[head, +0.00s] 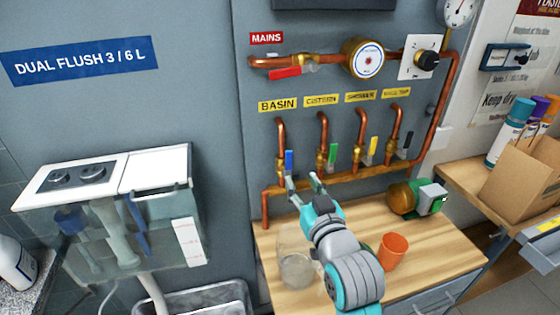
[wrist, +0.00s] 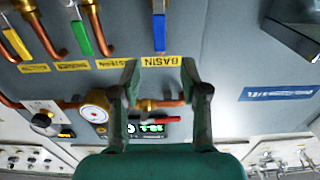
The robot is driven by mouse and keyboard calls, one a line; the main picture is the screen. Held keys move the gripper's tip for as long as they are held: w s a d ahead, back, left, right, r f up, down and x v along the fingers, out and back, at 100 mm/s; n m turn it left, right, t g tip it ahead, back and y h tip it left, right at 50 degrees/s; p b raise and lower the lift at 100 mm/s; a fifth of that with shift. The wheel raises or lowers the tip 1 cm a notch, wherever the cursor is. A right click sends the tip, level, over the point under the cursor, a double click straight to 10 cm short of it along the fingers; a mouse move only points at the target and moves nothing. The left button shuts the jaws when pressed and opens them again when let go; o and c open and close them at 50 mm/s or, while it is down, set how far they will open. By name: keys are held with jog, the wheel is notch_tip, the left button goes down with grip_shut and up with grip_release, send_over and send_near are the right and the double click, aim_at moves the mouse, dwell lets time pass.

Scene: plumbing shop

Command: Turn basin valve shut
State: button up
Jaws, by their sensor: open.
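The basin valve has a blue lever (head: 289,162) on a brass body, on the leftmost copper branch under the yellow BASIN label (head: 277,105). The lever stands upright, in line with its pipe. In the wrist view, which is turned over, the blue lever (wrist: 159,33) shows at the top, beyond and between my fingers. My gripper (head: 303,181) is open and empty, close to the lever's lower end in the head view. Its fingertips also show in the wrist view (wrist: 159,67), spread apart; I see no contact with the lever.
Green (head: 333,155), yellow (head: 373,148) and black (head: 408,142) levers stand in a row to the right. A red mains lever (head: 285,72) lies above. A glass jar (head: 296,262) and orange cup (head: 392,251) stand on the wooden bench (head: 440,255) below.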

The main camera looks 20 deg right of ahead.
aim_at(289, 159)
jog(key=w, duration=1)
jog(key=shift+w, duration=0.25)
grip_shut()
